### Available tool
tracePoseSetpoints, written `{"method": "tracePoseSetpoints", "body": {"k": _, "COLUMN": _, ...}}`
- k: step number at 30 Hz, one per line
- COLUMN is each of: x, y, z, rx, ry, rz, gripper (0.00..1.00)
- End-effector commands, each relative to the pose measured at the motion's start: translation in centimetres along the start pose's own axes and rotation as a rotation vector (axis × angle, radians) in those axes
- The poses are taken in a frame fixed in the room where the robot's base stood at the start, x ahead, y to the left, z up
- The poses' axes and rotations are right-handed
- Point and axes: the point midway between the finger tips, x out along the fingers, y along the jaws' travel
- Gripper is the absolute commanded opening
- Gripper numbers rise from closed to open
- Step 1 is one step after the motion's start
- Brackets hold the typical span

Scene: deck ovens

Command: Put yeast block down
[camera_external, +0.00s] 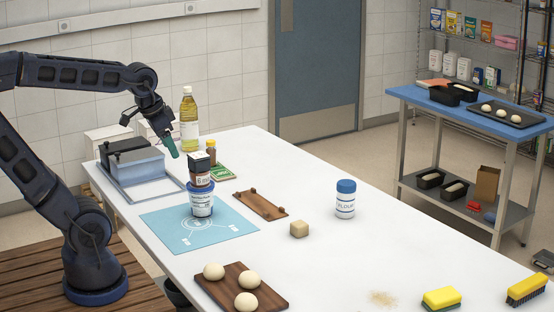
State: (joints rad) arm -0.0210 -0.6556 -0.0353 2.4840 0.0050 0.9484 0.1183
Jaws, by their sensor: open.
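A small beige cube, which looks like the yeast block (299,230), rests on the white table (350,262), right of the blue mat and in front of a small wooden board. Nothing is touching it. My gripper (173,150) is up at the back left, above the grey-blue container and left of the oil bottle, well apart from the cube. It is open; its teal fingertip part points down, and the gap between the fingers is hard to make out at this angle.
A dark labelled container (200,171) stands on a blue-lidded tub (202,202) on the blue mat (165,231). A wooden board (259,206), flour jar (345,200), oil bottle (189,122) and dough board (222,287) are around. The table's right middle is mostly clear.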

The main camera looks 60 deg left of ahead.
Motion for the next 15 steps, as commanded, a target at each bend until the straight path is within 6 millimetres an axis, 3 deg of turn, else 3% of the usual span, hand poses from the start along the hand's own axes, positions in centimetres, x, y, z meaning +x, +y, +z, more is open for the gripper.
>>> {"method": "tracePoseSetpoints", "body": {"k": 6, "x": -0.6, "y": -0.1, "z": 2.9, "rx": -0.117, "ry": 0.034, "rz": 0.017, "gripper": 0.62}}
{"method": "tracePoseSetpoints", "body": {"k": 15, "x": -0.6, "y": -0.1, "z": 3.4, "rx": -0.139, "ry": 0.037, "rz": 0.021, "gripper": 0.62}}
